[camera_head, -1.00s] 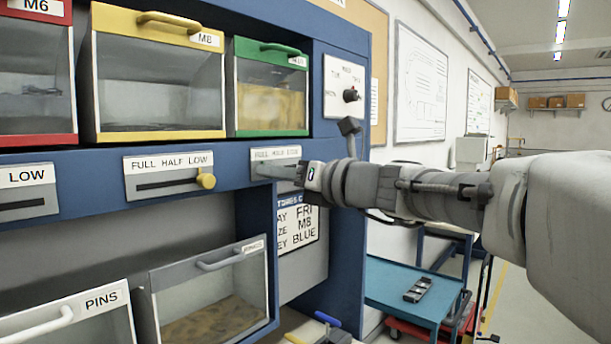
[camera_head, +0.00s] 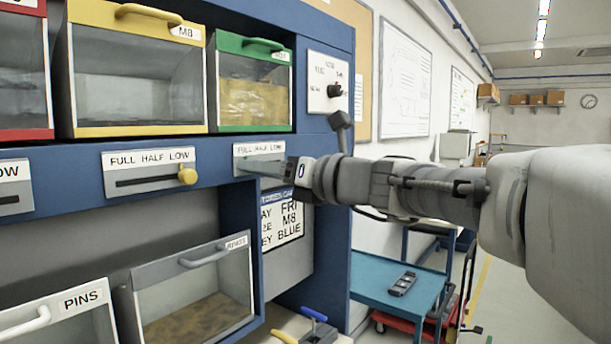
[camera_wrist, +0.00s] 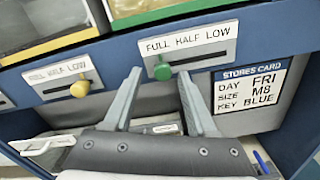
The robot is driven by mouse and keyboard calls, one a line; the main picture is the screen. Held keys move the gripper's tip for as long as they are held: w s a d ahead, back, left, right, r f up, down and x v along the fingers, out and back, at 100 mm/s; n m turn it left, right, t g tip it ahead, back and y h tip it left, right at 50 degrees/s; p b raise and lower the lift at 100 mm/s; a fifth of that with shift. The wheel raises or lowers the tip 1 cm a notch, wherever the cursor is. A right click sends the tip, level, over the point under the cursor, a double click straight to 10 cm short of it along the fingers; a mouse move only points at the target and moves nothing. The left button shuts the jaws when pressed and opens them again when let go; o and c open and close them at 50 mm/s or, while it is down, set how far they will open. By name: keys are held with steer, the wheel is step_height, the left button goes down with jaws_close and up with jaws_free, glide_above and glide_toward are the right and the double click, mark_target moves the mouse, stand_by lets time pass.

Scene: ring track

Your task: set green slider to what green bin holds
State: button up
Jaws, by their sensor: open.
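The green bin (camera_head: 253,128) is at the upper right of the cabinet in the head view. Its clear front shows yellow-brown contents (camera_head: 252,103) filling much of it; the exact level is hard to read. Below it is the green slider's plate (camera_wrist: 189,45), marked FULL HALF LOW. Its green knob (camera_wrist: 162,71) is at the left end of the slot, under FULL. My gripper (camera_wrist: 160,75) is open, with one finger on each side of the knob in the wrist view. I cannot tell whether they touch it. In the head view my gripper (camera_head: 265,168) hides the knob.
The yellow bin (camera_head: 140,130) and its slider's yellow knob (camera_head: 187,175) are to the left. A stores card (camera_wrist: 250,83) hangs at lower right. Grey-framed bins (camera_head: 190,262) stand below. A blue cart (camera_head: 385,290) is right of the cabinet.

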steer(key=v, duration=1.6)
steer(key=shift+b, duration=0.45)
steer(key=shift+a, duration=0.1)
